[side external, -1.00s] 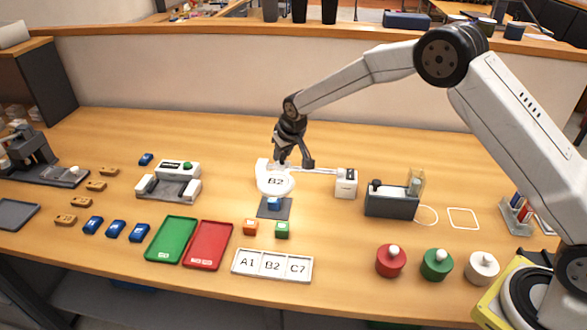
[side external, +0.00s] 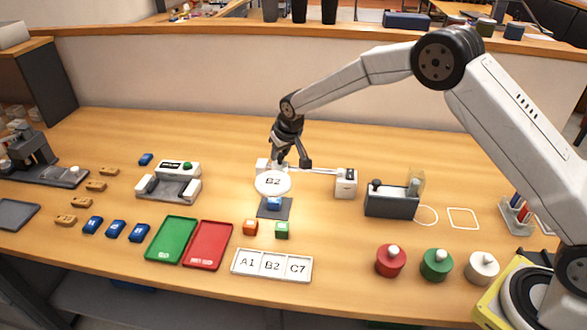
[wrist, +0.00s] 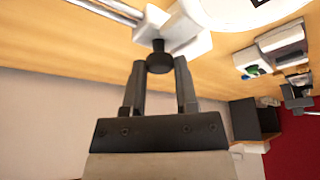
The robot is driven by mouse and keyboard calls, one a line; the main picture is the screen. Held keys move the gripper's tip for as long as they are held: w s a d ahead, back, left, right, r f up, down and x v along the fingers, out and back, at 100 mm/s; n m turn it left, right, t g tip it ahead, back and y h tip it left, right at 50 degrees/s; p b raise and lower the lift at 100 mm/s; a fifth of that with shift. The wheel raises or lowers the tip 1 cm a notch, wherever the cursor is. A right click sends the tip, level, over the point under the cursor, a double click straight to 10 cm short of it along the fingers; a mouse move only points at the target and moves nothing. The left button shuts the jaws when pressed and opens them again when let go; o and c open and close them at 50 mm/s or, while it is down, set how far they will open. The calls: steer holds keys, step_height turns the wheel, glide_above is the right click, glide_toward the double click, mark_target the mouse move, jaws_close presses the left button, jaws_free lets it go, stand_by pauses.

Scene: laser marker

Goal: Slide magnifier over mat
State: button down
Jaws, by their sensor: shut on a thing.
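The magnifier is a round white-rimmed lens (side external: 272,183) showing "B2", mounted on a silver rail (side external: 318,170). The lens rim also shows at the top of the wrist view (wrist: 228,20). In the side view the lens appears just above the far edge of the dark mat (side external: 264,213). A blue block (side external: 274,203) sits on the mat. My gripper (side external: 281,161) is at the rail's left part, behind the lens. In the wrist view my gripper (wrist: 160,68) is shut on the magnifier's black knob (wrist: 160,59), on a white carriage.
A white end block (side external: 346,184) carries the rail's right end. An orange block (side external: 250,227) and a green block (side external: 282,230) lie in front of the mat. A device with a green button (side external: 170,181) stands left. A grey box (side external: 390,204) stands right.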

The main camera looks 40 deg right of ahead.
steer(key=shift+w+a, duration=0.1)
steer(key=shift+a, duration=0.15)
steer(key=shift+c, duration=1.9)
jaws_free()
steer(key=shift+d+r, duration=0.1)
steer(key=shift+r, duration=0.15)
steer(key=v, duration=0.7)
steer(key=shift+r, duration=0.1)
steer(key=s+d+f+g, duration=0.1)
steer(key=s+d, duration=0.2)
steer(key=s, duration=1.3)
steer(key=s+d+f, duration=0.1)
steer(key=s+d, duration=0.2)
steer(key=s, duration=1.3)
steer(key=shift+d+g, duration=0.15)
steer(key=shift+g, duration=0.25)
